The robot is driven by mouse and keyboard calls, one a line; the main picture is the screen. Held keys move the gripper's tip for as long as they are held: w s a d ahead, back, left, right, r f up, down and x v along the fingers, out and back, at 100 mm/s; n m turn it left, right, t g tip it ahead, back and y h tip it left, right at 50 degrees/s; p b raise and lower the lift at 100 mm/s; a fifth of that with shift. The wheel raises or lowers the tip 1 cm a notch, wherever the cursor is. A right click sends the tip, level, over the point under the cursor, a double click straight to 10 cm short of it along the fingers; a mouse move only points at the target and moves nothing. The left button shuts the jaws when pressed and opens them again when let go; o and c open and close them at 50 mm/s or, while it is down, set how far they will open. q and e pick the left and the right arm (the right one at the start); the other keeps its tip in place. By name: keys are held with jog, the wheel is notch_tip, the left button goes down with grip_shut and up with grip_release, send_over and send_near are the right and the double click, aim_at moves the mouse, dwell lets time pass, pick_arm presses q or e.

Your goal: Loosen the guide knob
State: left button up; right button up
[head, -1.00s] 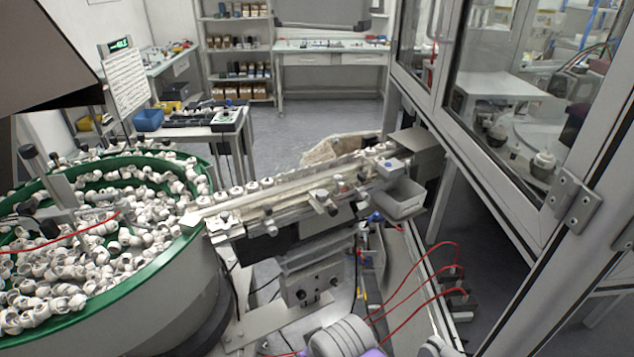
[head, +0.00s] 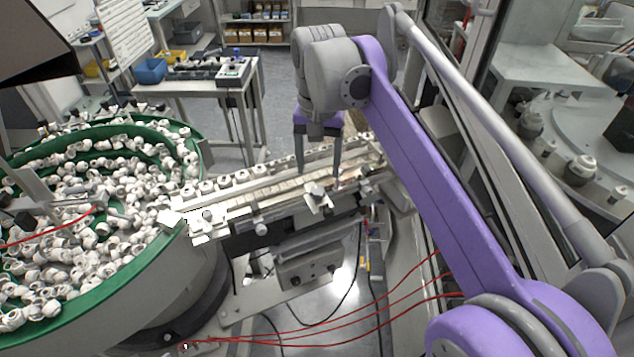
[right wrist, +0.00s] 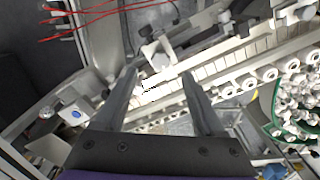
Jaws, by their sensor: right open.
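A linear guide rail (head: 270,195) carries a row of white caps and runs right from the bowl feeder. Small knobs and clamps sit along its front side; one knob (head: 316,190) lies near the right gripper's fingertips in the head view. My right gripper (head: 320,174) is open, pointing down over the rail, with its fingers on either side of empty space. In the right wrist view, the gripper (right wrist: 159,76) has a clamp with a knob (right wrist: 157,56) just beyond and between its fingertips. I cannot tell whether the fingers touch anything. My left gripper is not in view.
A green-rimmed bowl feeder (head: 190,222) full of white caps stands at the left. Red cables (head: 300,335) run low in front. A glass-panelled enclosure fills the right side. A side table (head: 200,88) with a blue bin (head: 150,70) stands behind.

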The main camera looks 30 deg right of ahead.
aim_at(318, 190)
notch_tip(318, 190, down, 6)
jog(key=shift+w+f, duration=0.1)
jog(key=shift+f, duration=0.05)
jog(key=shift+c, duration=0.3)
grip_shut()
